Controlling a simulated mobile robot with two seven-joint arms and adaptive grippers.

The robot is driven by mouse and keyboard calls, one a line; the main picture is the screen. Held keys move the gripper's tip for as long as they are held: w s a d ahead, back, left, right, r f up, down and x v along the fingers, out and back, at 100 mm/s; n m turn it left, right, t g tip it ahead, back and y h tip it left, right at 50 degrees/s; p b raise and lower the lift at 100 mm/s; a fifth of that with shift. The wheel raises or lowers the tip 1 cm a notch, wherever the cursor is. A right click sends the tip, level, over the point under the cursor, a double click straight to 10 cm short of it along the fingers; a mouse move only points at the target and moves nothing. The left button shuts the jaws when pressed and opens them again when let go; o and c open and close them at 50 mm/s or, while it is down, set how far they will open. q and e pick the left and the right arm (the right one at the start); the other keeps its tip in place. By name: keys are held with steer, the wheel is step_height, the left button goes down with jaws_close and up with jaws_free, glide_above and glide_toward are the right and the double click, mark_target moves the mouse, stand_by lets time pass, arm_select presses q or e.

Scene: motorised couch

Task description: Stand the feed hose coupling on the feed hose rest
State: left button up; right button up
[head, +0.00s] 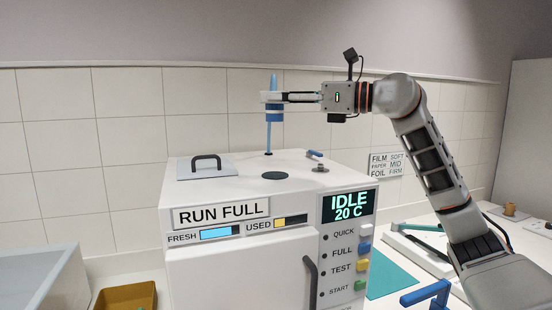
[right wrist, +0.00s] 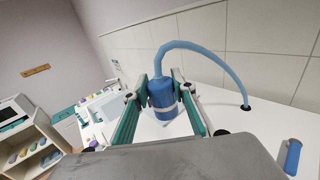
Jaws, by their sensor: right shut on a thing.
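The feed hose coupling is a blue cylinder with a pale band (head: 275,114). It also shows in the right wrist view (right wrist: 161,94). My right gripper (head: 276,98) is shut on it and holds it upright in the air above the white machine's top. The blue feed hose (right wrist: 205,48) arches up from the coupling and down to a dark socket (right wrist: 246,107) at the back of the top. I cannot tell for sure which part is the feed hose rest; a small metal fitting (head: 320,168) stands on the top at the right. My left gripper is not in view.
The machine top (head: 235,181) also carries a dark round port (head: 275,175), a grey lid with a black handle (head: 206,164) and a blue lever (head: 314,153). A tiled wall is close behind. A yellow tray (head: 127,297) sits at lower left.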

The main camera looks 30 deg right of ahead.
step_height(320, 180, down, 12)
steer(key=shift+w+f+b, duration=0.1)
steer(key=shift+b, duration=0.7)
steer(key=shift+f, duration=0.2)
steer(key=o, duration=1.2)
steer(key=shift+c, duration=0.2)
steer(key=shift+o, duration=0.3)
steer(key=shift+r, duration=0.1)
